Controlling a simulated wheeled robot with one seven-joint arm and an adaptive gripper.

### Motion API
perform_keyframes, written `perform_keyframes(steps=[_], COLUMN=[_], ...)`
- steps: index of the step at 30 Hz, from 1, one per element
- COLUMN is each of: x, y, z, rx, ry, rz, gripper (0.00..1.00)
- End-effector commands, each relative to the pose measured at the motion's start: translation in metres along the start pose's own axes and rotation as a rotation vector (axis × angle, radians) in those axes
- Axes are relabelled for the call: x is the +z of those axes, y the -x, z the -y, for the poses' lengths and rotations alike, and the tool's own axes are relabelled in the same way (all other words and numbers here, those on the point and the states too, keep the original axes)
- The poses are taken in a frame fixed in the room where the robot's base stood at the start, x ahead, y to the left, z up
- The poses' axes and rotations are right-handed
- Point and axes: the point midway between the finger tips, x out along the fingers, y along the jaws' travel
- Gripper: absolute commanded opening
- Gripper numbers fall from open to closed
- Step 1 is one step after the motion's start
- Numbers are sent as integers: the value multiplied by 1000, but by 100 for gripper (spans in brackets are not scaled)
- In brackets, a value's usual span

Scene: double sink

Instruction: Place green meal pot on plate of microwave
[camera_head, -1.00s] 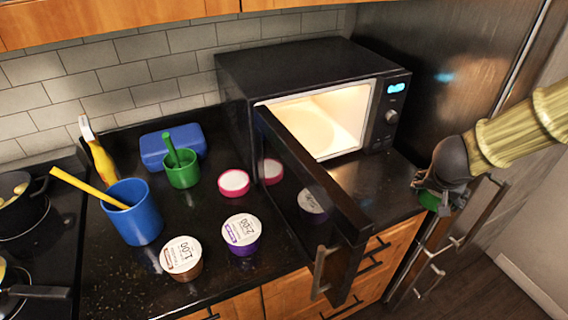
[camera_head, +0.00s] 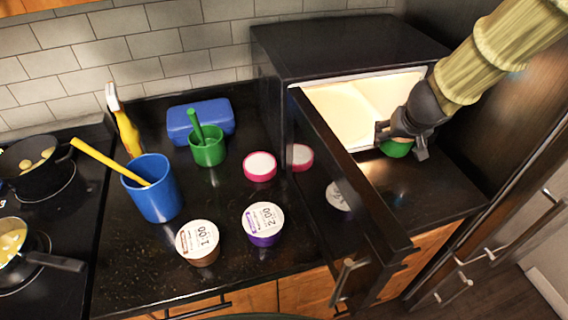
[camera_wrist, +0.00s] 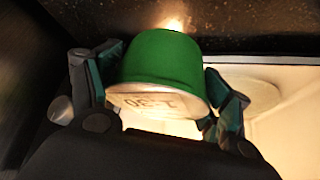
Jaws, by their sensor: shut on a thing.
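The green meal pot (camera_wrist: 165,60) is held between the two fingers of my gripper (camera_wrist: 160,88) in the wrist view. Its pale printed lid shows toward the camera. In the head view my gripper (camera_head: 402,138) is in front of the open microwave (camera_head: 345,52), near its right side, and the pot's green side (camera_head: 397,148) shows just below the fingers. The microwave's door (camera_head: 345,190) stands open toward the front. The pale round plate (camera_head: 345,104) lies inside the lit cavity; it shows faintly behind the gripper in the wrist view (camera_wrist: 250,93).
Left of the door stand a purple-sided pot (camera_head: 263,222), a brown-sided pot (camera_head: 198,242) and a pink pot (camera_head: 260,166). The counter right of the door is mostly clear.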

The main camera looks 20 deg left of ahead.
Motion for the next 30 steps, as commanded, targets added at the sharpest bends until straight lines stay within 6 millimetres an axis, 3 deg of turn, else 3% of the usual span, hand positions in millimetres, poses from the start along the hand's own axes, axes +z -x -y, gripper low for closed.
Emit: perform_keyframes(steps=[11,19,30], x=[-8,-1,8], y=[6,14,15], z=[44,78,90], rx=[-139,-274,-334], ry=[219,429,526], rz=[-4,-7,-7], gripper=[42,42,42])
